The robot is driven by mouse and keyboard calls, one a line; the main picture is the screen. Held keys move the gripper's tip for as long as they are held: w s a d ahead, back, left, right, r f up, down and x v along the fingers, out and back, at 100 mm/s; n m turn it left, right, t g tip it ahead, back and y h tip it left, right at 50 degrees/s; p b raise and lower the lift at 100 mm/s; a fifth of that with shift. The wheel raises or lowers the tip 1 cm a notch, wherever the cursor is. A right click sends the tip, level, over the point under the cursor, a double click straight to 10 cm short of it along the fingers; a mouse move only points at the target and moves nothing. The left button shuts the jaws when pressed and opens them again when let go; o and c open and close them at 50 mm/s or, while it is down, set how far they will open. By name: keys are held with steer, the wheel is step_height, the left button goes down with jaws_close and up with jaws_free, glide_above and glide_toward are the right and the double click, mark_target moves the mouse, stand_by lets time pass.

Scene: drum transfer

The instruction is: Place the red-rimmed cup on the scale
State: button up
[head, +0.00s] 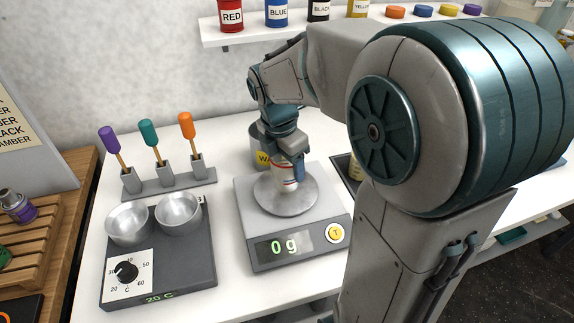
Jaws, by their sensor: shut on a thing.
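My gripper (291,163) is shut on a small whitish cup (285,177) with a red band near its top. My fingers hide part of the cup. The cup is over the round metal pan (285,204) of the grey scale (262,228). I cannot tell whether its base touches the pan or hangs just above it. The scale's display (284,245) reads 0 g, with a yellow T button (336,233) beside it.
A grey can with a yellow label (262,158) stands right behind the scale. A heater with two metal bowls (160,262) is to the left. A rack (170,184) holds purple, teal and orange handled tools. A shelf (245,37) with colour-labelled cans is above. My arm hides the right side.

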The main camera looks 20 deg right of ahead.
steer(key=shift+f, duration=0.8)
steer(key=shift+f, duration=0.2)
steer(key=o, duration=1)
steer(key=shift+c, duration=0.2)
steer(key=shift+r, duration=0.1)
